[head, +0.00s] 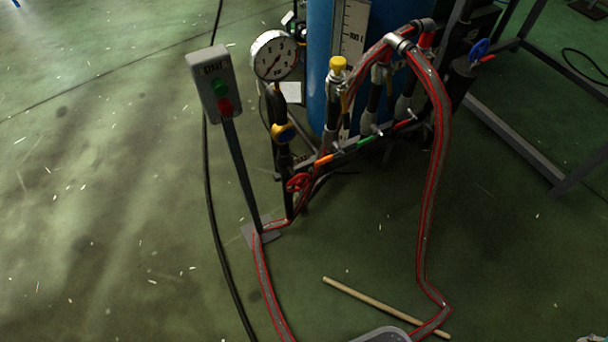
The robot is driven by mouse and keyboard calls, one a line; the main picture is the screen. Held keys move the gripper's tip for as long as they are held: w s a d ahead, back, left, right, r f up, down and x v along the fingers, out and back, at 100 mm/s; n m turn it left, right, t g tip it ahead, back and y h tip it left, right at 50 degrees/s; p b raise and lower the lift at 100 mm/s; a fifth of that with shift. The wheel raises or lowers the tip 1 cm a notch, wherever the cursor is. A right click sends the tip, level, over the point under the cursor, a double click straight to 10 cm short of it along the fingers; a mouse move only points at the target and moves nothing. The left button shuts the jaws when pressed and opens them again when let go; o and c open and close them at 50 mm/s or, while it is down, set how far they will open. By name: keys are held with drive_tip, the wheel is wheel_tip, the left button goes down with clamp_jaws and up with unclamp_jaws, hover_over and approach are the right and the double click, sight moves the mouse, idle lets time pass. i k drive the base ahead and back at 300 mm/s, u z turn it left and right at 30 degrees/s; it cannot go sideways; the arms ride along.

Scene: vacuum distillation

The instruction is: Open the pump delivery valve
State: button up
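A pipe assembly stands in front of a blue tank (320,60). It carries a red handwheel (298,183) low on the left, a blue-and-yellow fitting (285,132) above that, and a row of levers: orange (325,160), green (366,140) and red (403,125). A blue handwheel (479,47) with a red tip beside it sits at the upper right. No readable label shows which one is the pump delivery valve, and I cannot tell whether any is open. My gripper is not in view.
A start/stop box (213,84) with green and red buttons stands on a post, left of a round gauge (273,56). Red-edged hoses (432,190) and a black cable (213,220) run across the floor. A wooden stick (370,300) lies in front. The left floor is clear.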

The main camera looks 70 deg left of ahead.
sight(295, 180)
drive_tip(key=z, duration=0.15)
drive_tip(key=i, duration=0.85)
drive_tip(key=u, duration=2.85)
